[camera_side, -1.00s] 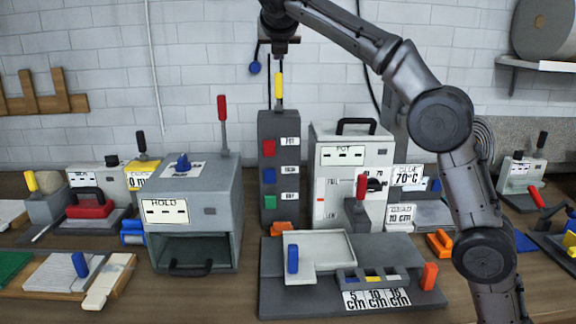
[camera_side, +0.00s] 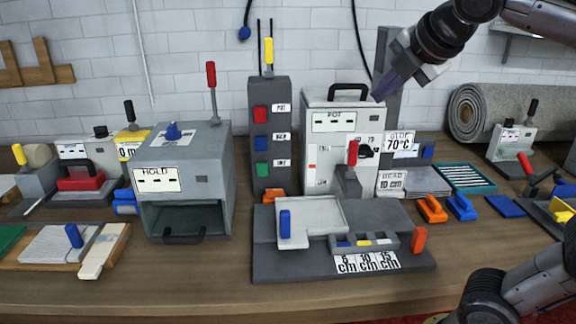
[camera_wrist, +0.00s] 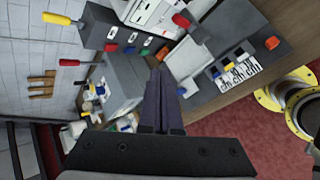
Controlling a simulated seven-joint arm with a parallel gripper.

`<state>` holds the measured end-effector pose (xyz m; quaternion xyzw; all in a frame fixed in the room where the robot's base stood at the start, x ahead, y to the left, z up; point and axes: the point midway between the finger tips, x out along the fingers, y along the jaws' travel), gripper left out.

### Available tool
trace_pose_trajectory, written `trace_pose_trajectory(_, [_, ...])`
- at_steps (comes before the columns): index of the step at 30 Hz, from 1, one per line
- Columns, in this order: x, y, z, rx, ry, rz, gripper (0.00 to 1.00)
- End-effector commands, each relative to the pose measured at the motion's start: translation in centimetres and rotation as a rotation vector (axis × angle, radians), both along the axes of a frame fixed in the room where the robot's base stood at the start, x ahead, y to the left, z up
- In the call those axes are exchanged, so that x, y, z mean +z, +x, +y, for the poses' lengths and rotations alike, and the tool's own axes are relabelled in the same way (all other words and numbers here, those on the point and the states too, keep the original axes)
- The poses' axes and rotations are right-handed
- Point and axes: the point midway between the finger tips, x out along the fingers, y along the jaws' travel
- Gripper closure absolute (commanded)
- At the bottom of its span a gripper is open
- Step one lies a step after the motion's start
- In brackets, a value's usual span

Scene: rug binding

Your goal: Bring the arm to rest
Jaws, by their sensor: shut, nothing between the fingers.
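My gripper (camera_side: 384,90) is in the air at the upper right of the side view, in front of the wall and near the top of the white POT machine (camera_side: 335,145). Its fingers point down and to the left. In the wrist view my gripper (camera_wrist: 163,85) is shut, with its two dark fingers together and nothing between them. I cannot tell its exact distance from the machine.
The grey HOLD box (camera_side: 185,185) stands open-fronted at left. A dark tower (camera_side: 270,135) with coloured buttons and a yellow-handled lever stands beside the POT machine. A grey fixture (camera_side: 300,262) with a pale tray lies in front. A rolled rug (camera_side: 520,105) is behind right.

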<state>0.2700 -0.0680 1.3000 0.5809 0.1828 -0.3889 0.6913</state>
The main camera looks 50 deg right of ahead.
Motion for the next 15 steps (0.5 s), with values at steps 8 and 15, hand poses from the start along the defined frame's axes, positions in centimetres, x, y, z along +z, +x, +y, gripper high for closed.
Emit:
trace_pose_trajectory(8, [-13.4,-7.9,3.9,-0.473,0.600,-0.035,1.00])
trace_pose_trajectory(15, [-20.9,-11.0,6.4,-0.941,0.970,-0.019,1.00])
